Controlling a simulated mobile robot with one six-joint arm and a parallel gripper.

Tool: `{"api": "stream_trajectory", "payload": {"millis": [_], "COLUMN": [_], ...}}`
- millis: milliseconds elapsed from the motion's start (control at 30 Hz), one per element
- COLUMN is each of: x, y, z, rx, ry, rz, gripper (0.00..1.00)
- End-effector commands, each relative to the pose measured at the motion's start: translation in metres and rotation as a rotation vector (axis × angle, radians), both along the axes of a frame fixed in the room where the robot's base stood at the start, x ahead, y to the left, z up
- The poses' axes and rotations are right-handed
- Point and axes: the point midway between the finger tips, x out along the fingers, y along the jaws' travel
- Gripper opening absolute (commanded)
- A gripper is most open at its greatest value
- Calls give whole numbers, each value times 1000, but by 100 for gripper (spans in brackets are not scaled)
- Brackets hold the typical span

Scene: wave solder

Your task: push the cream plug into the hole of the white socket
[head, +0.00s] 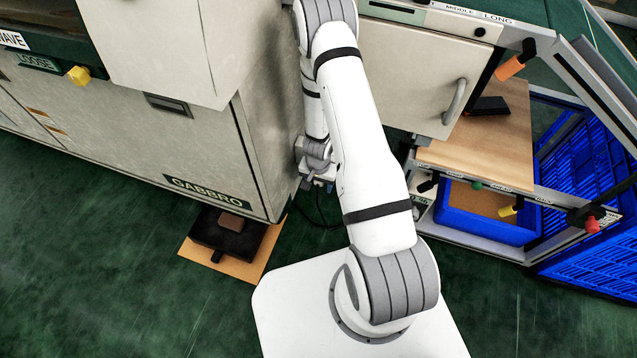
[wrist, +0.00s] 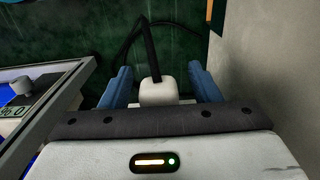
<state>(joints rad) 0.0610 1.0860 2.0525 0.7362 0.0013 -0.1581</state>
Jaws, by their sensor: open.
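In the wrist view, a cream block with a black cable running up from it, which looks like the cream plug (wrist: 158,92), sits between the two blue fingers of my gripper (wrist: 160,85). The fingers are open, with a gap on each side of the block. A pale strip shows just under the block; I cannot tell whether it is part of the white socket. No socket hole is visible. In the head view my gripper end (head: 318,178) is small, beside the grey machine's side, partly behind my arm, and the plug cannot be made out there.
The grey machine (head: 215,150) stands close on the left. A cabinet with a handle (head: 410,75) is behind my arm. A wooden shelf (head: 490,135), a blue bin (head: 460,220) and a blue crate (head: 590,180) are on the right. Green floor (head: 90,250) is open at lower left.

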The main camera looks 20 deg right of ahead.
Motion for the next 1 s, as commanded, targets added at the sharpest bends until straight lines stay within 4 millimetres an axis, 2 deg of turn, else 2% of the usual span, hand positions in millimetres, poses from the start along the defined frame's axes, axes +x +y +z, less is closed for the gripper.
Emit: {"api": "stream_trajectory", "payload": {"millis": [433, 733, 800, 1000], "x": [-7, -29, -29, -49], "y": [6, 22, 22, 37], "z": [-5, -7, -2, -7], "rx": [0, 1, 1, 1], "ry": [0, -1, 1, -1], "rz": [2, 2, -1, 2], "gripper": [56, 56, 56, 56]}}
